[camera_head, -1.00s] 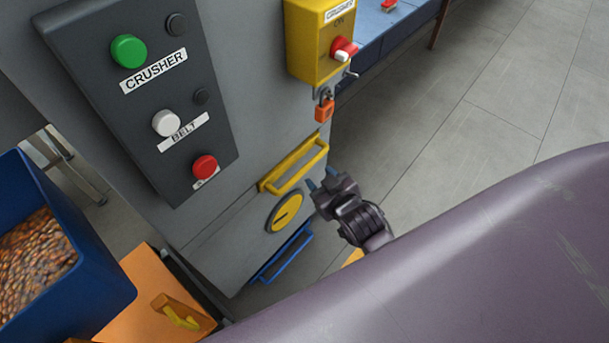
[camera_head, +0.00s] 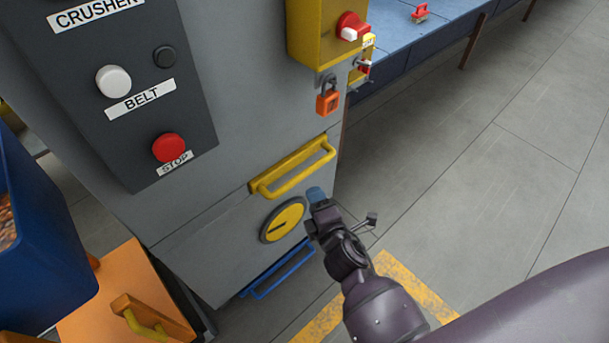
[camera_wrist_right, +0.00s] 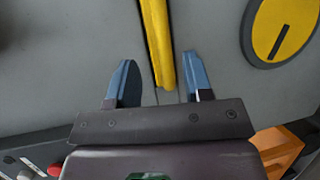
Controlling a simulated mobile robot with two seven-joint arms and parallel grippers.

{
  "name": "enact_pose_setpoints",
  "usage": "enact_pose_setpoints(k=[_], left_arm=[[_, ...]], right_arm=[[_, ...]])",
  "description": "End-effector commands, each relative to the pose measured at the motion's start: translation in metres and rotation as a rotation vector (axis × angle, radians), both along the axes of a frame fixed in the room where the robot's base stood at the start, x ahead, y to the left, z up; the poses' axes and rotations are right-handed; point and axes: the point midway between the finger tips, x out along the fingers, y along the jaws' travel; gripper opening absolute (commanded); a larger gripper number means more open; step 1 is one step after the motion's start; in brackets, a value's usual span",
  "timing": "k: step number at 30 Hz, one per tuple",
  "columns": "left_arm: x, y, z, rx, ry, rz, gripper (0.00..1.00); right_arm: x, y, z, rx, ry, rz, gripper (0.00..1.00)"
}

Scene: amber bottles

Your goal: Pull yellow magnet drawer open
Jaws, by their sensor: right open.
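The yellow handle (camera_head: 292,168) is a bar on the upper front of the grey cabinet (camera_head: 200,245). The drawer front around it looks flush with the cabinet. My right gripper (camera_head: 317,195) is just below and right of the handle in the head view. In the right wrist view, the open gripper (camera_wrist_right: 160,80) has blue fingertips on either side of the line of the yellow handle (camera_wrist_right: 158,45). The handle's end reaches to between the tips; I cannot tell whether they touch it. My left gripper is not in view.
A yellow round dial (camera_head: 283,220) and a blue handle (camera_head: 278,268) sit below the yellow handle. An orange padlock (camera_head: 328,99) hangs above, under a yellow switch box (camera_head: 312,45). A blue bin (camera_head: 45,240) and an orange box (camera_head: 125,300) stand left. Open floor lies right.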

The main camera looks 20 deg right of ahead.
Motion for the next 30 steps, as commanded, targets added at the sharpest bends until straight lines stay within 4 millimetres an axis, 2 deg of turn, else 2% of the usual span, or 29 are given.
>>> enact_pose_setpoints(k=[12,18,24,30], left_arm=[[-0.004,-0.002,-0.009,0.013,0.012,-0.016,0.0],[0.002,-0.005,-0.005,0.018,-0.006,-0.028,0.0],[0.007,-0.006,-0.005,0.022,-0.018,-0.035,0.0],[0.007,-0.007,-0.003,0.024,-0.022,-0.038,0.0]], right_arm=[[0.054,-0.003,-0.013,0.003,0.003,0.0,0.46],[0.08,-0.005,-0.018,0.003,0.004,-0.001,0.46],[0.096,-0.005,-0.02,0.005,0.003,-0.002,0.46],[0.101,-0.006,-0.02,0.005,0.003,-0.002,0.46]])
